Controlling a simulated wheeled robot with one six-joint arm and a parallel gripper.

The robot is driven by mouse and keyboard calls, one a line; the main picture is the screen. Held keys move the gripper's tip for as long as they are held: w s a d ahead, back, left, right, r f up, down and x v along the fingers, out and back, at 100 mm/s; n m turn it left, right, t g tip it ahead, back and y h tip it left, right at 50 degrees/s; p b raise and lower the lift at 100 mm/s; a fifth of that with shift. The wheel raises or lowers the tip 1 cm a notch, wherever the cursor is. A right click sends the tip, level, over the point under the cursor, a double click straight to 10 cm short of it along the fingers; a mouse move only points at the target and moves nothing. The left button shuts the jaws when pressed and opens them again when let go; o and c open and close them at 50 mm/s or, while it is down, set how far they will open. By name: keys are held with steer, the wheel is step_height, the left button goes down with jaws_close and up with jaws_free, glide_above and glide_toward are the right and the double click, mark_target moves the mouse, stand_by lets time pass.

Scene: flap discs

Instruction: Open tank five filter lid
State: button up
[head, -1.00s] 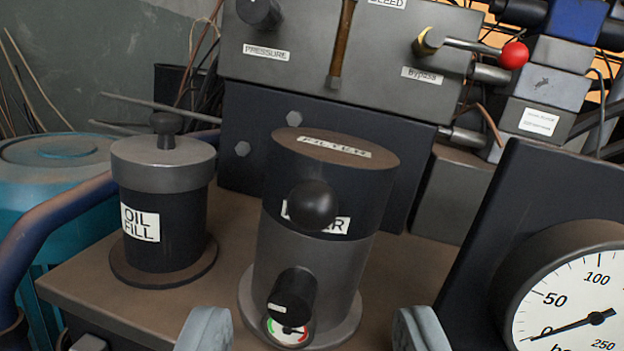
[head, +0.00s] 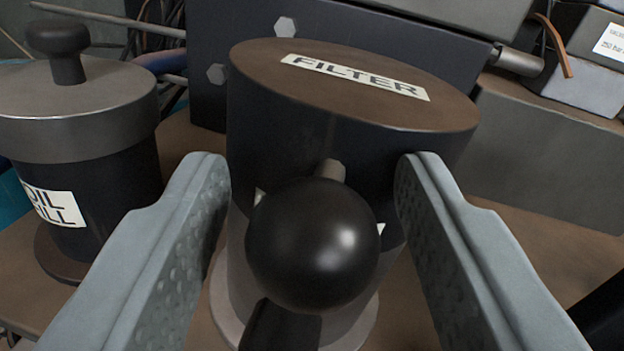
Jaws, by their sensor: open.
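The filter canister stands upright in the middle of the view. Its dark lid (head: 290,125) has a brown top with a FILTER label (head: 355,76). A black ball knob (head: 313,246) sticks out from the lid's front on a short metal stem (head: 329,169) and hides most of a second label. My gripper (head: 313,180) is open, with one finger on each side of the knob. Gaps show between the knob and both fingers.
An oil fill pot (head: 88,170) with a knobbed lid stands close by on the left. A dark block (head: 345,45) with bolts is behind the filter. A grey box (head: 550,150) stands to the right, with bare brown surface in front of it.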

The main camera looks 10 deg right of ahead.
jaws_close()
steer(key=shift+r, duration=0.15)
